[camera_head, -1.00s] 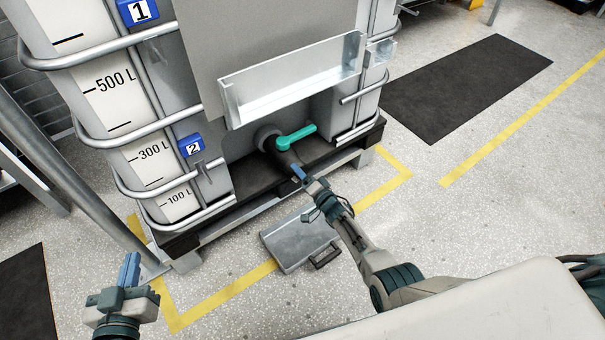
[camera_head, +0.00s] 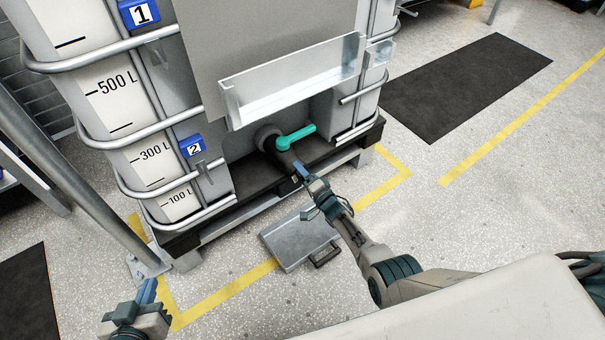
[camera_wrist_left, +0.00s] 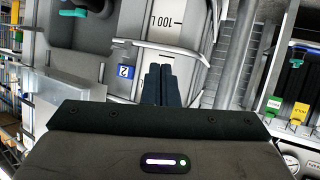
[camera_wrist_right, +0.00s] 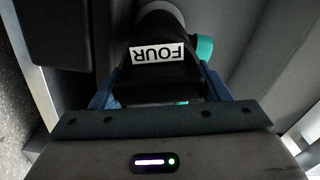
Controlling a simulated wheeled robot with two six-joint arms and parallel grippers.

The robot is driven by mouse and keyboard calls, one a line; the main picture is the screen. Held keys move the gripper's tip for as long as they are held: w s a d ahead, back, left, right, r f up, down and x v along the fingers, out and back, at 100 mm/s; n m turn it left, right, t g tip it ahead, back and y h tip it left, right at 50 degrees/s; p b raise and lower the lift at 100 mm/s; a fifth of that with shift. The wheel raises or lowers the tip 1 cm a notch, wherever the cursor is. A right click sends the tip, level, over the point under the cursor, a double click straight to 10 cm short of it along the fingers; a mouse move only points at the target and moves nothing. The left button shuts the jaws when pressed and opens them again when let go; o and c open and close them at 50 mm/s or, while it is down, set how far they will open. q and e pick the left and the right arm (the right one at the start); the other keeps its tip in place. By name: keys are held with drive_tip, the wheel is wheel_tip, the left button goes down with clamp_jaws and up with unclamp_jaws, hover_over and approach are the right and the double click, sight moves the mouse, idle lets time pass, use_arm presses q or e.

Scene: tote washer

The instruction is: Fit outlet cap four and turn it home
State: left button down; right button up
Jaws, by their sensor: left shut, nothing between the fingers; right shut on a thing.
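The black outlet cap four (camera_wrist_right: 160,75) with a white "FOUR" label sits between the fingers of my right gripper (camera_wrist_right: 168,98) in the right wrist view. In the head view my right gripper (camera_head: 299,172) is at the lower end of the dark outlet below the tank. The green valve handle (camera_head: 296,136) is just above it and partly shows in the right wrist view. Whether the cap is seated on the outlet is hidden. My left gripper (camera_head: 147,291) is shut and empty at the lower left, away from the outlet; its closed fingers show in the left wrist view (camera_wrist_left: 160,85).
The caged tank (camera_head: 125,92) stands on a dark pallet. A metal tray (camera_head: 290,80) juts out above the outlet. A grey metal lid or case (camera_head: 297,238) lies on the floor below my right arm. A slanted metal post (camera_head: 85,195) stands near my left gripper.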

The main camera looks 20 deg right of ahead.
drive_tip(key=shift+w+a+r+m+p, duration=0.1)
drive_tip(key=shift+m+p, duration=0.2)
drive_tip(key=shift+m, duration=1)
drive_tip(key=o, duration=1.4)
drive_tip(key=shift+o, duration=0.8)
use_arm(q)
drive_tip(key=s+f+g, duration=0.3)
drive_tip(key=shift+s+d+f, duration=0.3)
drive_tip(key=shift+s, duration=0.05)
drive_tip(key=shift+r, duration=0.1)
use_arm(e)
drive_tip(key=shift+p+v, duration=1.05)
drive_tip(key=shift+v, duration=0.25)
use_arm(q)
drive_tip(key=shift+r+p, duration=1.2)
drive_tip(key=shift+r, duration=0.8)
use_arm(e)
drive_tip(key=shift+v, duration=2.3)
